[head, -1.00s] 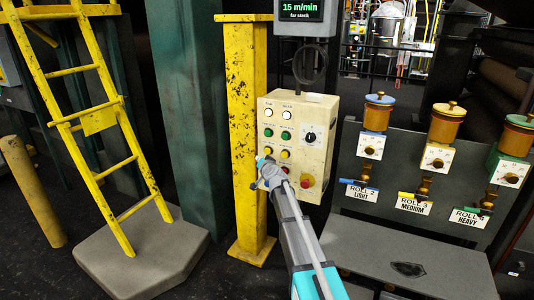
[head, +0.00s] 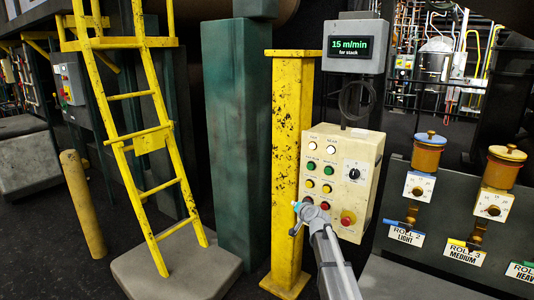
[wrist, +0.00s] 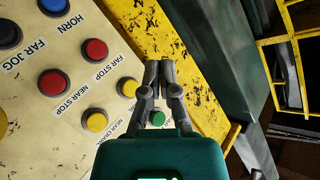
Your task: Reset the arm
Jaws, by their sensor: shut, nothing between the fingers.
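My gripper (head: 297,206) is in front of the lower left part of a cream control box (head: 338,182), which hangs beside a yellow post (head: 290,150). In the wrist view my gripper (wrist: 159,66) is shut and empty, its fingertips together. Behind it are the box's face (wrist: 75,110) and the yellow post (wrist: 165,40). Red buttons labelled FAR STOP (wrist: 95,50) and NEAR STOP (wrist: 53,82) are to its left. A yellow button (wrist: 127,87) and a green button (wrist: 158,118) are close to the fingers. I cannot tell whether the fingers touch the box.
A display (head: 355,47) above the box reads 15 m/min. A yellow ladder (head: 150,140) on a grey base (head: 180,272) and a green column (head: 232,140) stand left. Roll stations with orange pots (head: 428,152) stand right. Dark floor (head: 60,265) is open at the lower left.

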